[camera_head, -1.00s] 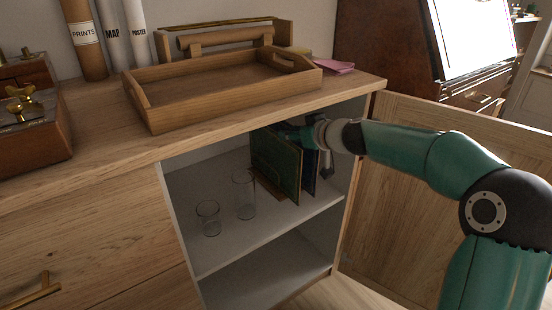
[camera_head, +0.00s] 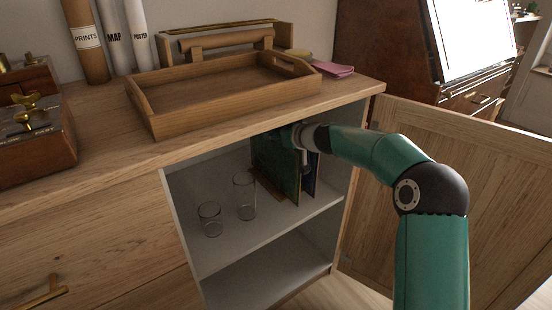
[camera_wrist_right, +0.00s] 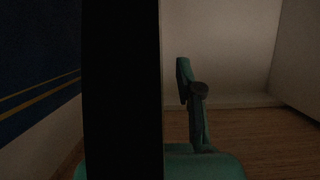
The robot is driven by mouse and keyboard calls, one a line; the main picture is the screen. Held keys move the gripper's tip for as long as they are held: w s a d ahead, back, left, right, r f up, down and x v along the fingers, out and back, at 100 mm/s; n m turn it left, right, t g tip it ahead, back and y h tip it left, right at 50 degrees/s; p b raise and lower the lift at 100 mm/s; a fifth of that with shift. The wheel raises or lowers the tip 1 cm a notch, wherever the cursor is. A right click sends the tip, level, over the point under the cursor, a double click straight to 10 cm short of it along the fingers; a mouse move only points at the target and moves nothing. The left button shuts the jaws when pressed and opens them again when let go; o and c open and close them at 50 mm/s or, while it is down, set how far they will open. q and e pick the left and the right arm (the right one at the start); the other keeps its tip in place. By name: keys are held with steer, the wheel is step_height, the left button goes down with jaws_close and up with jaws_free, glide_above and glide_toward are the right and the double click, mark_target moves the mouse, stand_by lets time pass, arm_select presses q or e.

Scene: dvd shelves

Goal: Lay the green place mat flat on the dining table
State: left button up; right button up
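The green place mat (camera_head: 275,168) stands upright on the upper shelf inside the open cabinet, in a low wooden holder (camera_head: 270,192). A dark blue mat (camera_head: 309,175) stands just right of it; its yellow stripes show in the right wrist view (camera_wrist_right: 40,90). My right gripper (camera_head: 285,134) is at the green mat's top edge, under the cabinet top, partly hidden. In the wrist view one finger stands apart from a broad dark band (camera_wrist_right: 122,90), probably the mat seen close; the other finger is hidden. My left gripper and the dining table are not in view.
Two clear glasses (camera_head: 210,217) (camera_head: 245,195) stand left of the mats. A wooden tray (camera_head: 220,95) sits on the cabinet top, close above my right gripper. The open cabinet door (camera_head: 480,190) is at the right of my arm. The lower shelf (camera_head: 270,275) looks empty.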

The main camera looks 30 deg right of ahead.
jaws_close()
steer(key=shift+r, duration=0.1)
stand_by(0.4)
